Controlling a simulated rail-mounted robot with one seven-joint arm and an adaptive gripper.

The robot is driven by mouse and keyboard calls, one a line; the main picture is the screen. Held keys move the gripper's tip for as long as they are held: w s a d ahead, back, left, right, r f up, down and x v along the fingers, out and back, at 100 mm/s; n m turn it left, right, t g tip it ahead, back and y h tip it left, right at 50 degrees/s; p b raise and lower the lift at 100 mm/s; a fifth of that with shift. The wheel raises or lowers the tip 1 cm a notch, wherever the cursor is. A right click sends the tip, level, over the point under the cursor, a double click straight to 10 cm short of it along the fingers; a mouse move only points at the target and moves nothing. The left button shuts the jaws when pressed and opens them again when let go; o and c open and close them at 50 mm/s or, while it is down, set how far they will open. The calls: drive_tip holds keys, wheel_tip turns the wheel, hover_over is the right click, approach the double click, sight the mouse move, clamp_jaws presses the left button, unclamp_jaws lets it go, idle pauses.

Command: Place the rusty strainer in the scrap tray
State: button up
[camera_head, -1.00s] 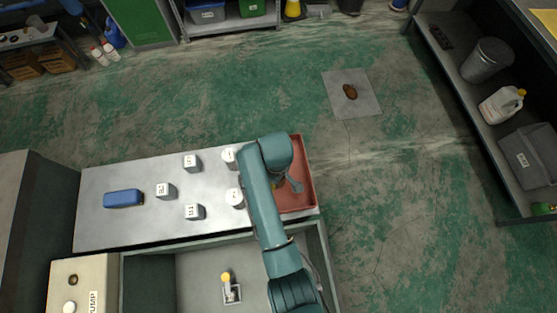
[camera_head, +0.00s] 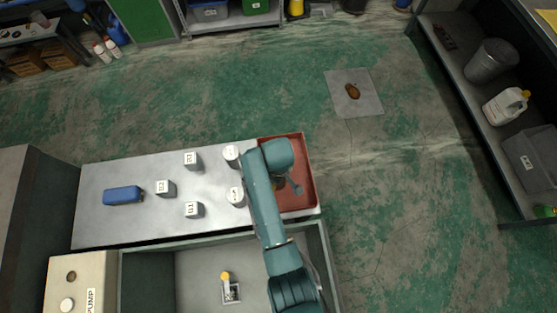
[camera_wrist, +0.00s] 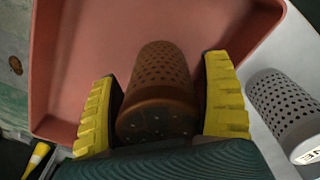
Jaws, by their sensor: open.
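The rusty strainer (camera_wrist: 160,75) is a brown perforated cylinder. In the wrist view it lies between the two yellow fingers of my gripper (camera_wrist: 163,108), inside the red scrap tray (camera_wrist: 90,45). My gripper is open, with a finger on either side of the strainer; I cannot tell whether either finger touches it. In the head view the tray (camera_head: 301,155) sits at the right end of the metal bench. My arm covers part of the tray there and hides the strainer.
A grey perforated cylinder (camera_wrist: 285,105) stands beside the tray. The bench (camera_head: 110,225) also holds a blue case (camera_head: 122,195), labelled blocks (camera_head: 165,188) and white cylinders (camera_head: 232,155). A brown object (camera_head: 352,91) lies on a grey floor patch; the surrounding floor is open.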

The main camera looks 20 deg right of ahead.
wheel_tip(320, 180, up, 12)
drive_tip(key=shift+r+p, duration=0.15)
drive_tip(key=shift+p, duration=0.95)
drive_tip(key=w+r+m+t, duration=0.2)
drive_tip(key=w+r+t, duration=0.5)
drive_tip(key=r, duration=0.4)
wheel_tip(320, 180, up, 19)
drive_tip(key=w+a+m+t, duration=0.2)
drive_tip(key=w+t, duration=0.1)
drive_tip(key=t, duration=0.4)
drive_tip(key=s+r+m+t, duration=0.1)
drive_tip(key=s+r+t, duration=0.1)
drive_tip(key=r, duration=0.4)
drive_tip(key=s+a+r+t, duration=0.1)
drive_tip(key=s+r+t, duration=0.2)
drive_tip(key=s+r, duration=0.2)
drive_tip(key=s+r+m+t, duration=0.1)
drive_tip(key=s+r+t, duration=0.2)
drive_tip(key=r, duration=0.5)
drive_tip(key=shift+s+a+r+m, duration=0.15)
drive_tip(key=shift+s+r+m, duration=0.2)
drive_tip(key=shift+s, duration=0.15)
wheel_tip(320, 180, up, 20)
drive_tip(key=p, duration=2)
drive_tip(key=shift+r+h+p, duration=0.25)
drive_tip(key=shift+h+p, duration=0.05)
drive_tip(key=shift+h, duration=0.1)
